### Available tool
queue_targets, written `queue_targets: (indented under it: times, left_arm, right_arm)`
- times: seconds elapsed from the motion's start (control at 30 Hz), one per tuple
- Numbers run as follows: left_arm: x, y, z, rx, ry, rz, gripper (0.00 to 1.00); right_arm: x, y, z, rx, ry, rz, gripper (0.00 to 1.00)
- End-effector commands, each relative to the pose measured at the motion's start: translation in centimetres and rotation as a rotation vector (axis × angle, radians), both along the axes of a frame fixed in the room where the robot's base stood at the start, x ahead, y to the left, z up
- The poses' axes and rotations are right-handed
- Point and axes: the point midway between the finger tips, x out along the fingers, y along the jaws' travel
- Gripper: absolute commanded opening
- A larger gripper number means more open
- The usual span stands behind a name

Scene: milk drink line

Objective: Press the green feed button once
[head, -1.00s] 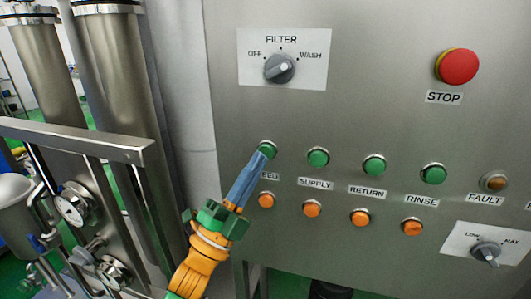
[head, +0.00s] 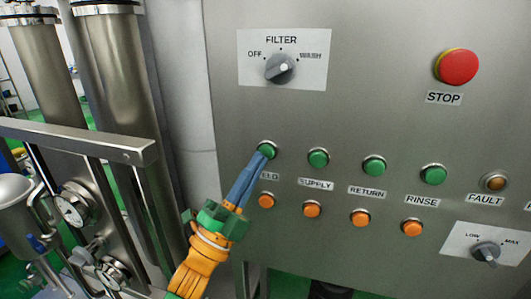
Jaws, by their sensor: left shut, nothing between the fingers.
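The green feed button (head: 266,149) is the leftmost of the green buttons on the steel control panel. Its label below is partly hidden by my fingers, with only the last letters showing. My left gripper (head: 264,157) comes up from below, its blue fingers shut and empty. The fingertips are at the lower edge of the green button and cover part of it; whether they touch or press it I cannot tell. My right gripper is not in view.
Green supply (head: 318,157), return (head: 374,165) and rinse (head: 433,174) buttons run to the right. An orange button (head: 266,201) sits below feed. The filter knob (head: 280,68) is above, the red stop button (head: 457,66) upper right.

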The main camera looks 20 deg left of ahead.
Motion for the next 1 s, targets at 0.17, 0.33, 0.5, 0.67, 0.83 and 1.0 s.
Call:
queue_targets:
  times: [0.17, 0.33, 0.5, 0.67, 0.83, 1.0]
  left_arm:
    - [0.00, 0.00, 0.00, 0.000, 0.000, 0.000, 0.00]
    - [0.00, 0.00, 0.00, 0.000, 0.000, 0.000, 0.00]
    - [0.00, 0.00, 0.00, 0.000, 0.000, 0.000, 0.00]
    - [0.10, 0.00, -0.01, 0.000, 0.000, 0.000, 0.00]
    - [0.70, -0.03, -0.03, 0.000, 0.000, 0.000, 0.00]
    - [0.86, -0.03, 0.02, 0.000, 0.000, 0.000, 0.00]
  right_arm:
    - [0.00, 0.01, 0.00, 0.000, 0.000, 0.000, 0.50]
    - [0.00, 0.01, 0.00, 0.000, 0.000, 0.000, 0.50]
    - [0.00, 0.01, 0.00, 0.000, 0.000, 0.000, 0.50]
    - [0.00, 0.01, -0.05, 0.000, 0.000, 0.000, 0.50]
    - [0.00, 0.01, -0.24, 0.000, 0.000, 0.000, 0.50]
    - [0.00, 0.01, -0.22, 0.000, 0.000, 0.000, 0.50]
